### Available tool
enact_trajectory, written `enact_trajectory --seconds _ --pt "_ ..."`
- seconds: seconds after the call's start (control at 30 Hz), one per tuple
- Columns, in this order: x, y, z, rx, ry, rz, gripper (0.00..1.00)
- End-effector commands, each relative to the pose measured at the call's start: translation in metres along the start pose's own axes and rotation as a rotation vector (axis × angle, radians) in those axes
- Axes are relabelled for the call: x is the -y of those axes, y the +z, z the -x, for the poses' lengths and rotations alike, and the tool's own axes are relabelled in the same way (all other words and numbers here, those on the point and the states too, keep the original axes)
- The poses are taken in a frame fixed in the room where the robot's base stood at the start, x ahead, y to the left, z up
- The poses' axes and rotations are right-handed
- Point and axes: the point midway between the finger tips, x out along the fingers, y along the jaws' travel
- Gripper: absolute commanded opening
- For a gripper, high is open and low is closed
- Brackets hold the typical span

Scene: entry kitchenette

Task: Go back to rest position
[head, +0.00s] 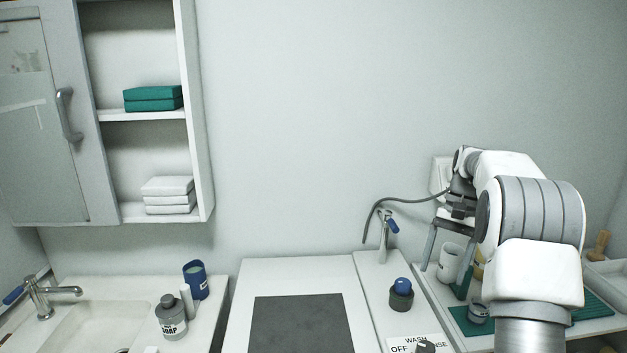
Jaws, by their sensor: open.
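My arm reaches in from the lower right and bends over the right-hand counter. My gripper (444,276) points down at its end, with its two fingers spread apart. A white cup with dark lettering (450,258) shows between the fingers in the picture. I cannot tell whether the cup stands between them or behind them. Nothing is clearly held. My own arm hides part of the counter behind it.
A green mat (592,308) and small grey jar (478,312) lie near my arm. The soap bottle (171,318) and blue cup (196,280) are farther left. A wall cabinet (203,120) hangs upper left.

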Motion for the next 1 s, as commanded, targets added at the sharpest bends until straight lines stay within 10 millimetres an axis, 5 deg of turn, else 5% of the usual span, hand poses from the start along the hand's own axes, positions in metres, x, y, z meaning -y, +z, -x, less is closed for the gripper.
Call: enact_trajectory --seconds 0.2,0.47,0.73,1.0 --pt "0.012 0.063 0.037 -0.126 -0.007 0.108 0.83" --pt "0.013 0.138 0.057 -0.271 -0.013 0.237 0.83" --pt "0.002 0.214 0.053 -0.421 -0.02 0.376 0.83" --pt "-0.019 0.278 0.027 -0.571 -0.027 0.517 0.83"
